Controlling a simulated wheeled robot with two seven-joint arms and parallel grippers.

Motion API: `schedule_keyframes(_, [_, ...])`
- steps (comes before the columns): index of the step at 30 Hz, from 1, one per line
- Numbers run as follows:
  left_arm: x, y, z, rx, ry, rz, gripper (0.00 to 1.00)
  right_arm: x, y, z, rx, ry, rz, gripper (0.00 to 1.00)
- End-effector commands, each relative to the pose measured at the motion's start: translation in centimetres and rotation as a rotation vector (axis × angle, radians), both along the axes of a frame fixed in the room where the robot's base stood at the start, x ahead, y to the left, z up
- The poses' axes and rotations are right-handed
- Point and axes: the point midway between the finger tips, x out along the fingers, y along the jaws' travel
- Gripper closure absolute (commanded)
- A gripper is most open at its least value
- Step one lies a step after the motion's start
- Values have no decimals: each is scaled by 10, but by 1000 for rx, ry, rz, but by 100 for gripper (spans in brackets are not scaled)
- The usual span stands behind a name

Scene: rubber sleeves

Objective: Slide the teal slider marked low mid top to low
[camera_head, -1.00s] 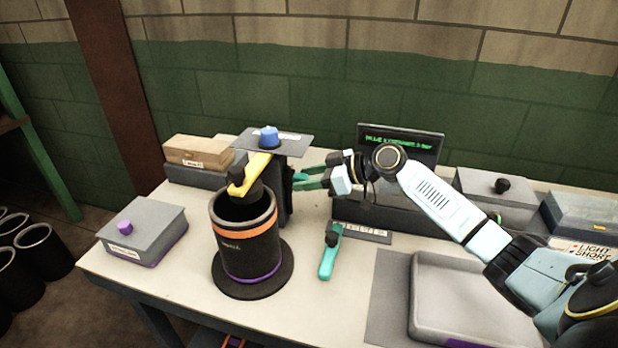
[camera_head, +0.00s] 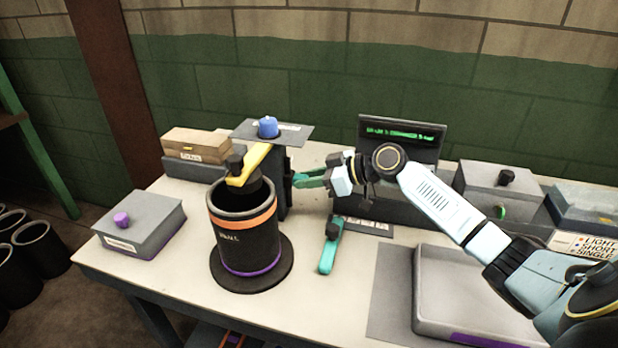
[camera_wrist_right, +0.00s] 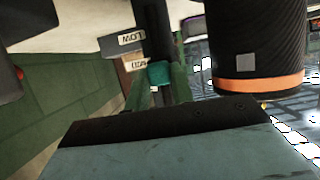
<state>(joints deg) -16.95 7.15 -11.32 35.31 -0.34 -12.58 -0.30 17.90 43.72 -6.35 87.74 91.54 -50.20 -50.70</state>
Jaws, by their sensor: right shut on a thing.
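My right gripper (camera_head: 297,180) reaches in from the right with its green fingers at the right side of the dark upright post (camera_head: 281,190). It is shut on the teal slider (camera_wrist_right: 158,73), a small block that shows between the fingers in the right wrist view, against the dark post. The slider is mostly hidden by the fingers in the head view. My left gripper is not in view.
A black cylinder with an orange band (camera_head: 245,235) stands just in front of the post, with a yellow lever (camera_head: 250,165) above it. A teal-handled tool (camera_head: 329,252) lies in front of the display (camera_head: 400,140). A grey tray (camera_head: 470,300) is at the front right.

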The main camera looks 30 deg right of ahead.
Motion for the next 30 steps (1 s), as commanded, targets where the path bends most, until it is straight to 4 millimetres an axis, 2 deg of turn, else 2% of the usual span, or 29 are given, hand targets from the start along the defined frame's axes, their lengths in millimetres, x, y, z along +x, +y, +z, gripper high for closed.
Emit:
schedule_keyframes(1, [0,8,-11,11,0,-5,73,0,0,-12,0,2,1,100])
schedule_keyframes(3, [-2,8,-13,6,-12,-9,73,0,0,-18,0,2,1,100])
schedule_keyframes(13, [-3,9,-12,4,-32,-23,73,-1,-6,-19,-4,2,-9,100])
schedule_keyframes(14, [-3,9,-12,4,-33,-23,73,-1,-6,-20,-5,3,-10,74])
schedule_keyframes(18, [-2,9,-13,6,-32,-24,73,0,-4,-20,-3,1,-7,55])
schedule_keyframes(26, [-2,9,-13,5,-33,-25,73,1,0,-20,-1,1,-1,55])
schedule_keyframes(30, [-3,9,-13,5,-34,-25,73,-5,-6,-19,-2,2,-2,55])
